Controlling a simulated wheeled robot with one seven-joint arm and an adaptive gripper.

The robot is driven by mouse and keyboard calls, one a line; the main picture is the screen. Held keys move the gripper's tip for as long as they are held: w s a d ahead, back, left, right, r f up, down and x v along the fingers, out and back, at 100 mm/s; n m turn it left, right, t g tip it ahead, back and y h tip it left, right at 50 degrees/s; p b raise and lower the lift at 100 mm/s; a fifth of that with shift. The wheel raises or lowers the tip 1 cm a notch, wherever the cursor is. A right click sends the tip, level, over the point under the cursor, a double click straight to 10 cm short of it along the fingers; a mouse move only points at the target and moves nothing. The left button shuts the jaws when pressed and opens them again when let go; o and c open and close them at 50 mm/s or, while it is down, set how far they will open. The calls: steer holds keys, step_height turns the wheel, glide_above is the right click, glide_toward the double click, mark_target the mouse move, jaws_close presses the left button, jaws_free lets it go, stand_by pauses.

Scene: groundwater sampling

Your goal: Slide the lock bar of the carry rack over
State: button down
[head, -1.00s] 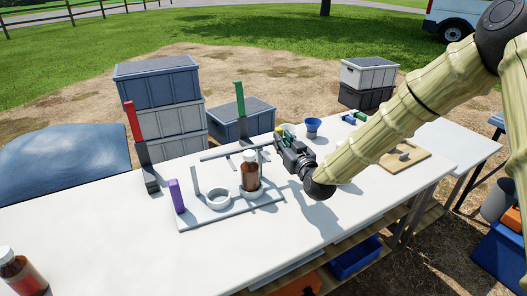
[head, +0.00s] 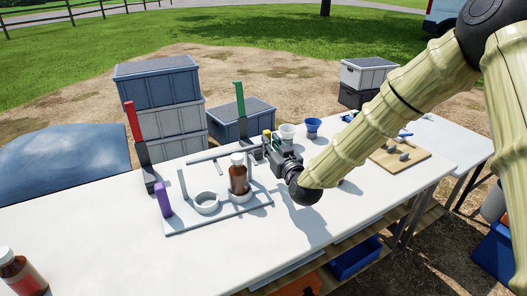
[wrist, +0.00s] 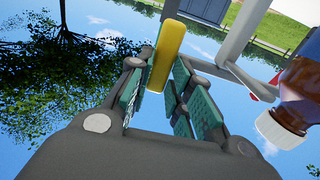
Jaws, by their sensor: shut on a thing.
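The carry rack (head: 174,229) is a pale grey base with upright posts and ring holders on the white table. Its long grey lock bar (head: 212,155) runs along the back, behind a brown bottle (head: 238,178) standing upright in the right ring. The left ring (head: 206,203) is empty. My gripper (head: 268,143) is at the bar's right end, shut on a yellow grip piece. In the wrist view the yellow grip piece (wrist: 165,55) stands between the teal finger pads, and the bottle (wrist: 288,108) is close on the right. The joint between grip and bar is hidden.
Red (head: 132,120) and green (head: 240,102) uprights stand behind the rack. White (head: 287,132) and blue (head: 312,126) cups are beyond my gripper. Another bottle (head: 20,272) is at near left. The front table is clear.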

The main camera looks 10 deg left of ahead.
steer(key=shift+s+a, duration=0.35)
steer(key=shift+a, duration=0.25)
steer(key=shift+s+a, duration=0.35)
steer(key=shift+a, duration=0.2)
steer(key=c, duration=1.2)
jaws_free()
steer(key=shift+s+d, duration=0.1)
steer(key=v, duration=1.1)
steer(key=shift+s+d, duration=0.2)
steer(key=shift+s, duration=0.15)
